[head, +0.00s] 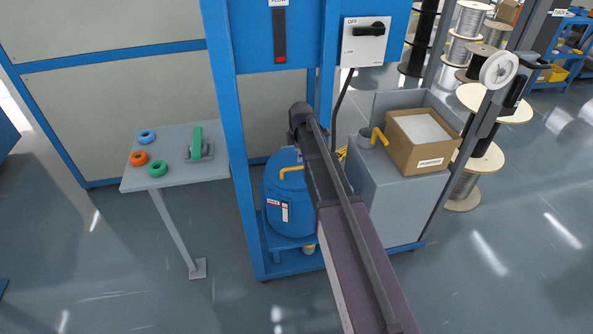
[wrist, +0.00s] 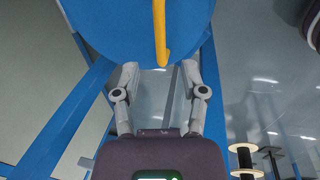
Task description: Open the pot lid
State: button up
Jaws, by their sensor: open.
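The blue pot (head: 292,222) stands upright on a low blue shelf inside the blue frame, partly hidden by my arm. Its blue lid (head: 280,160) is on top, with a yellow bar handle (head: 291,173). In the wrist view the round blue lid (wrist: 110,25) fills the top, and the yellow handle (wrist: 160,35) runs down the middle. My gripper (wrist: 159,66) is open and empty, its two grey fingers spread on either side of the handle's lower end. I cannot tell how deep the handle sits between them. In the head view my arm hides the gripper.
Blue posts (head: 228,130) stand close left of the pot. A grey side table (head: 190,135) holds coloured rings. Cable spools (head: 475,160) stand at right.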

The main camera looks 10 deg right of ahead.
aim_at(297, 167)
jog(key=shift+w+f+b, duration=0.25)
jog(key=shift+f+b, duration=0.95)
jog(key=shift+f, duration=0.1)
jog(key=shift+w+f+b, duration=0.3)
jog(key=shift+f+b, duration=0.9)
jog(key=shift+f, duration=0.05)
jog(key=shift+w+f+b, duration=0.25)
jog(key=shift+f+b, duration=0.95)
jog(key=shift+f, duration=0.1)
grip_shut()
jog(key=shift+a, duration=0.2)
jog(key=shift+r, duration=0.1)
